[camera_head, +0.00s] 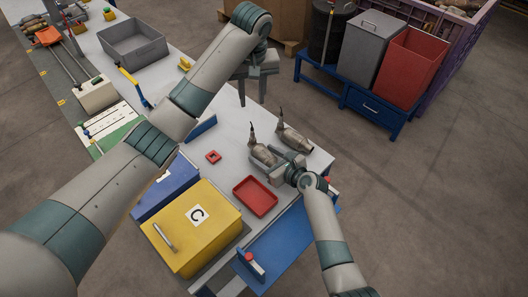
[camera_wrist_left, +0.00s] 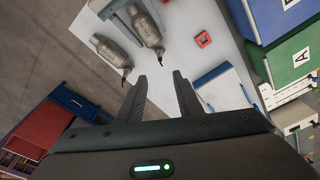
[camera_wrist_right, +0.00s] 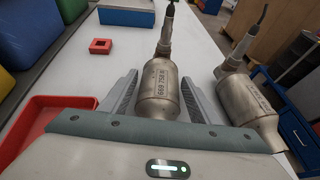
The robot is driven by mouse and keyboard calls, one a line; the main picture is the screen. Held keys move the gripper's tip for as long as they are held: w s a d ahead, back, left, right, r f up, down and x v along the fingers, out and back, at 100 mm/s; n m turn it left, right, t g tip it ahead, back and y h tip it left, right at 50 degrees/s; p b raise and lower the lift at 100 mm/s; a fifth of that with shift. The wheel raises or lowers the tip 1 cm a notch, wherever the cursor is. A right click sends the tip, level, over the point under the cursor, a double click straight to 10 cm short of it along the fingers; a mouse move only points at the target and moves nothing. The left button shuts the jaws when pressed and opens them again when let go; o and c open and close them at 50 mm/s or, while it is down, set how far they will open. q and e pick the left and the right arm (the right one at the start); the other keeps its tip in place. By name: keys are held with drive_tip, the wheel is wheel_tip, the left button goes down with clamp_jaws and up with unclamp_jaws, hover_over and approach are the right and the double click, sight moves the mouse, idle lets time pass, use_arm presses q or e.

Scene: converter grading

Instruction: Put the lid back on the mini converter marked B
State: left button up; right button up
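Two metal converters with thin probes lie on the white table. The nearer converter (camera_head: 263,154) has a printed number starting 669 758 in the right wrist view (camera_wrist_right: 160,92). The other converter (camera_head: 296,140) lies to its right, and also shows in the left wrist view (camera_wrist_left: 113,50). I see no letter B and cannot make out a separate lid. My right gripper (camera_wrist_right: 160,82) is open, its fingers on both sides of the nearer converter; contact is unclear. My left gripper (camera_head: 252,100) is open and empty above the table, pointing down; its fingers show apart in the left wrist view (camera_wrist_left: 159,80).
A red tray (camera_head: 255,196) and a small red square (camera_head: 213,156) lie on the table. A yellow box marked C (camera_head: 190,238) and a blue box (camera_head: 160,194) stand left; a green box marked A (camera_wrist_left: 290,65) is beyond. Bins (camera_head: 372,48) stand at back right.

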clamp_jaws()
use_arm(q)
drive_tip(key=n, duration=0.6)
hover_over(252, 130)
drive_tip(key=d, duration=0.1)
wheel_tip(252, 130, down, 5)
drive_tip(key=shift+s+f+g+y, duration=0.15)
drive_tip(key=shift+s+g+y, duration=0.15)
drive_tip(key=shift+g, duration=0.1)
drive_tip(key=shift+f, duration=0.1)
drive_tip(key=f, duration=0.7)
drive_tip(key=w+a+f, duration=0.1)
drive_tip(key=f, duration=0.3)
drive_tip(key=shift+f, duration=0.35)
